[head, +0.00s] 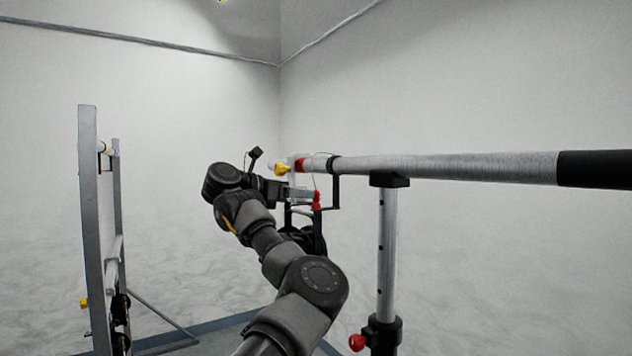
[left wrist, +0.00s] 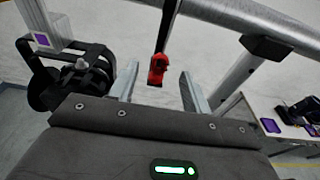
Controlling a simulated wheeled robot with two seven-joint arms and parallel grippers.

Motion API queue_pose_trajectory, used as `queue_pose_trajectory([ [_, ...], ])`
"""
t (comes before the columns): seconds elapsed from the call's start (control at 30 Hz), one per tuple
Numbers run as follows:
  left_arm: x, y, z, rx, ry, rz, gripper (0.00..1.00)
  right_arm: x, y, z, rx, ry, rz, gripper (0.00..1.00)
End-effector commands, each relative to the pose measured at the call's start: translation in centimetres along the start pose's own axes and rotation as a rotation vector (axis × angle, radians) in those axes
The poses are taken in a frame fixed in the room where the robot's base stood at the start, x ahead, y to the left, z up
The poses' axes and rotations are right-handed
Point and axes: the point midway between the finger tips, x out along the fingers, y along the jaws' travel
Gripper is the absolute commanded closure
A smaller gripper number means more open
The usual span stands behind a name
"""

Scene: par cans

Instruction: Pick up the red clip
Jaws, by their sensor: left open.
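The red clip (left wrist: 157,68) hangs at the lower end of a dark strap in the left wrist view. It shows between the two pale fingers of my left gripper (left wrist: 160,76), which is open, with a gap on each side. In the head view the small red clip (head: 317,200) is just right of the tip of my left gripper (head: 306,195), below the metal bar. I cannot tell whether the clip's depth matches the fingertips. My right gripper is not in view.
A metal bar (head: 450,167) runs across on a stand (head: 388,250) with a red knob (head: 357,342). A black lamp (left wrist: 75,80) is left of the fingers. A grey frame (head: 90,230) stands at left. A white table (left wrist: 275,118) is at right.

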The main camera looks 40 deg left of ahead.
Motion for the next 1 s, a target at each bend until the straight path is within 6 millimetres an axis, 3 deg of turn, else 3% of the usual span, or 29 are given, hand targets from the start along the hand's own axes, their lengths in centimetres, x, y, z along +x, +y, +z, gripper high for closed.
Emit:
queue_pose_trajectory([
  [0.37, 1.0, 0.0, 0.1, -0.001, 0.002, -0.001, 0.52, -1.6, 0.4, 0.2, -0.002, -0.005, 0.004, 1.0],
  [0.63, 4.5, -0.1, 0.4, -0.002, 0.003, -0.001, 0.52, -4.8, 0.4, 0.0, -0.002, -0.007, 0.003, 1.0],
  [0.8, 5.7, -0.1, 0.0, -0.001, 0.002, 0.001, 0.52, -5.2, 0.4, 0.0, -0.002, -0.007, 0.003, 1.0],
  [1.0, 5.8, -0.1, -0.1, -0.001, 0.001, 0.001, 0.52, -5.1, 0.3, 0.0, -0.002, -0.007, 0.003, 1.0],
])
